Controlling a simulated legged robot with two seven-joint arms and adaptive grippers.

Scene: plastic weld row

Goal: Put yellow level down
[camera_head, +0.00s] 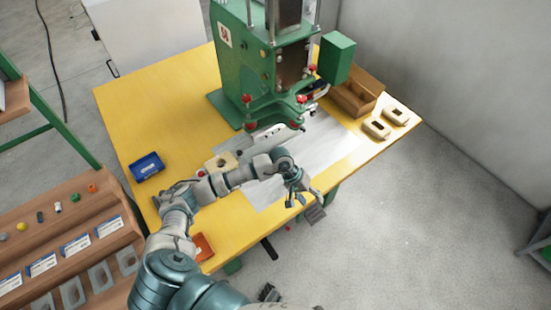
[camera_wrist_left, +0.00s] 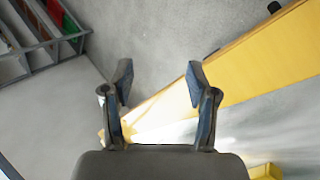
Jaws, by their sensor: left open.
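My left gripper (camera_head: 303,197) is open over the front edge of the yellow table (camera_head: 125,110), in front of the green machine. In the left wrist view, its two fingers (camera_wrist_left: 158,90) stand wide apart with nothing between them but the floor and table edge behind. I cannot surely pick out a yellow level. A small yellow piece (camera_wrist_left: 262,172) shows at the bottom of the left wrist view, cut off by the frame. A small round yellow thing (camera_head: 22,227) sits on the wooden rack at the left. My right gripper cannot be made out.
The green machine (camera_head: 232,65) with red knobs stands at the table's back. A blue bin (camera_head: 147,166) is at the left, and an orange tray (camera_head: 203,247) near my arm. A wooden box (camera_head: 357,97) and two beige parts (camera_head: 377,129) lie at the right.

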